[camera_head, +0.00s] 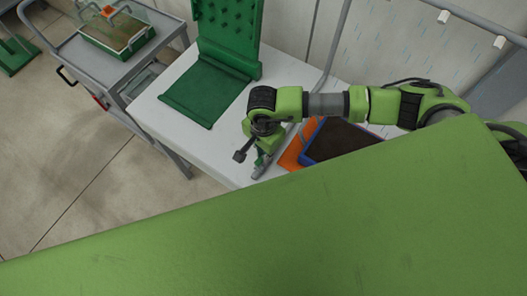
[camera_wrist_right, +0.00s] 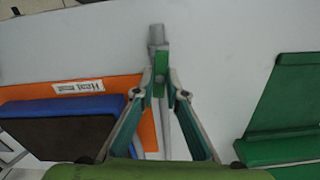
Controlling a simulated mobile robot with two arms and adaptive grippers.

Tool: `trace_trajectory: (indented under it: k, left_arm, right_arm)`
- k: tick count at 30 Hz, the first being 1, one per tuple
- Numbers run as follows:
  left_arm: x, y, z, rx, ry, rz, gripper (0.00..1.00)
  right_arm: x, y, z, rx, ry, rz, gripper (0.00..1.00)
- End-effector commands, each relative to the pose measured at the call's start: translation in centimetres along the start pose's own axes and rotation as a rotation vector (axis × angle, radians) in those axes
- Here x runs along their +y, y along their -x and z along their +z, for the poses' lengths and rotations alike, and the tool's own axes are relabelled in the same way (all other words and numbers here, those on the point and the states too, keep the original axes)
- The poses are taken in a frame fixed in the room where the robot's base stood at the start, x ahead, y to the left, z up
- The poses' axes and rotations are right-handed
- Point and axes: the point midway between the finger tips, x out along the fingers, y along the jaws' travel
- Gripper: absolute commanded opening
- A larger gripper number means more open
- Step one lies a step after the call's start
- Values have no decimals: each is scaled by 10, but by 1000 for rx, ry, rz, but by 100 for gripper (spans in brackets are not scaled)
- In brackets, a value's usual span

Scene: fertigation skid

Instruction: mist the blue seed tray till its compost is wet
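The blue seed tray (camera_head: 309,143) lies on the white table, with dark compost (camera_head: 338,141) inside; I cannot tell how wet it is. It also shows at the left of the right wrist view (camera_wrist_right: 62,104). My right gripper (camera_head: 252,160) points down over the table, left of the tray. The tool appears to lie on the table. My left gripper is not in view.
An orange mat (camera_head: 291,156) with a white label (camera_wrist_right: 78,87) lies under the blue tray. A green panel and base (camera_head: 208,90) stand at the table's back left. A grey trolley (camera_head: 85,55) holds a green-rimmed tray (camera_head: 140,45). White table (camera_head: 228,148) shows bare between panel and gripper.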

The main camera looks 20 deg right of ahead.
Motion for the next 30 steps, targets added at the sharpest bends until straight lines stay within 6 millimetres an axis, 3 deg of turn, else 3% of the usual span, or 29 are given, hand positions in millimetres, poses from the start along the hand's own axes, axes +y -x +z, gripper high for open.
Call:
trace_trajectory:
  k: [14, 30]
  left_arm:
    - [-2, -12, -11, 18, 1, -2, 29]
    - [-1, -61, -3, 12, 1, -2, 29]
  right_arm:
    - [0, -2, -1, 1, -89, 0, 0]
    - [-1, -4, -1, 1, -554, -3, 0]
